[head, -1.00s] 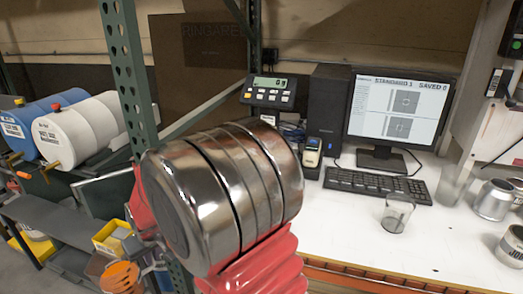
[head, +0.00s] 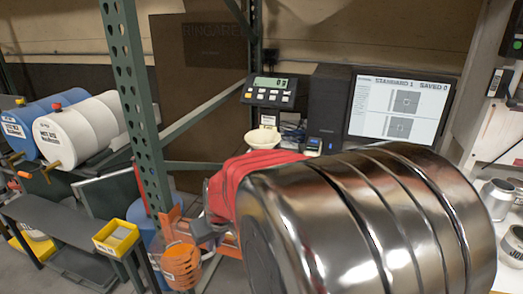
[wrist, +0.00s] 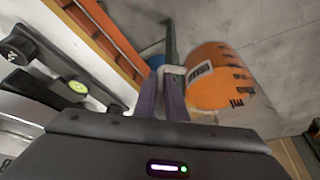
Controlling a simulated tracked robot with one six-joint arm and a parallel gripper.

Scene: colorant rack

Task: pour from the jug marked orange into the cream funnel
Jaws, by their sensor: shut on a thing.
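The orange jug (head: 182,264) hangs at the lower left of centre in the head view, roughly upright. In the wrist view the jug (wrist: 218,72) shows dark marks and a pale label whose text I cannot read. My gripper (wrist: 172,86) is shut on the jug's grey handle (wrist: 174,70), with the jug's body just right of the fingers. In the head view my gripper (head: 208,230) is partly hidden by my arm. The cream funnel (head: 262,138) stands above and right of the jug in the picture, below the scale display. My arm hides what is under it.
A green rack post (head: 138,110) stands left of the funnel. White (head: 80,130) and blue (head: 30,125) drums lie on the left. A yellow bin (head: 117,237) sits below them. The monitor (head: 402,108) is at the back right. My arm covers much of the bench.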

